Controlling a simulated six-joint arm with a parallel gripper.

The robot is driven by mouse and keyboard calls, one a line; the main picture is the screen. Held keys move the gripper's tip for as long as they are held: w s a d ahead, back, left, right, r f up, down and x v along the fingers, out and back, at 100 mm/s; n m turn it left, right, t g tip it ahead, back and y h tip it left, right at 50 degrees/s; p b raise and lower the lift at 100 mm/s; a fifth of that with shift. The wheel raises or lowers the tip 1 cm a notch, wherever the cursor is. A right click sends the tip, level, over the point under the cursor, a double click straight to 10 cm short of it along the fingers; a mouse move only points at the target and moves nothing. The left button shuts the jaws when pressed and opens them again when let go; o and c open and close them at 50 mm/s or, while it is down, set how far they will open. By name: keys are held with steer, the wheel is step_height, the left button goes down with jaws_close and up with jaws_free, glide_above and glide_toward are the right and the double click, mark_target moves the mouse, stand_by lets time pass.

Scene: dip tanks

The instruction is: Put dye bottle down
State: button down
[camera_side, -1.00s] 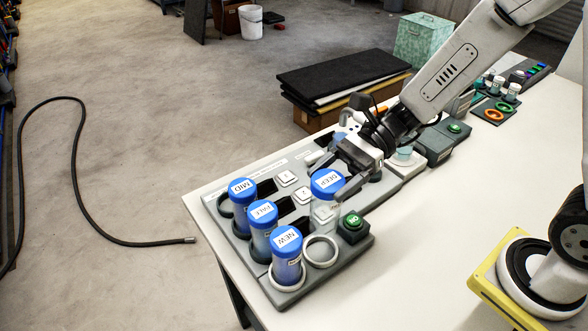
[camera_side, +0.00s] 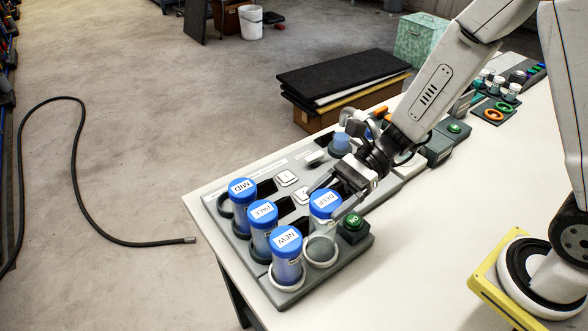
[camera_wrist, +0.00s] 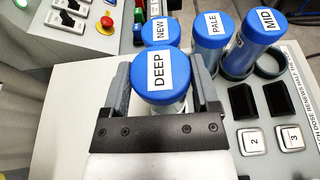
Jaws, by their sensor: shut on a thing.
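The dye bottle labelled DEEP (camera_side: 325,204) has a blue lid and a clear body and stands upright. My gripper (camera_side: 332,196) is shut on it from the arm side. In the wrist view the DEEP lid (camera_wrist: 162,70) sits between the two dark fingers of my gripper (camera_wrist: 162,92).
Bottles labelled MID (camera_side: 242,191), PALE (camera_side: 263,215) and NEW (camera_side: 287,245) stand in holders on the left side of the rack. A green ON button (camera_side: 353,221) is close on the right of the held bottle. Numbered white buttons (camera_side: 287,178) lie behind.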

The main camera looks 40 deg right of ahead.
steer(key=shift+f, duration=0.15)
steer(key=shift+f, duration=1.75)
jaws_free()
steer(key=v, duration=1.2)
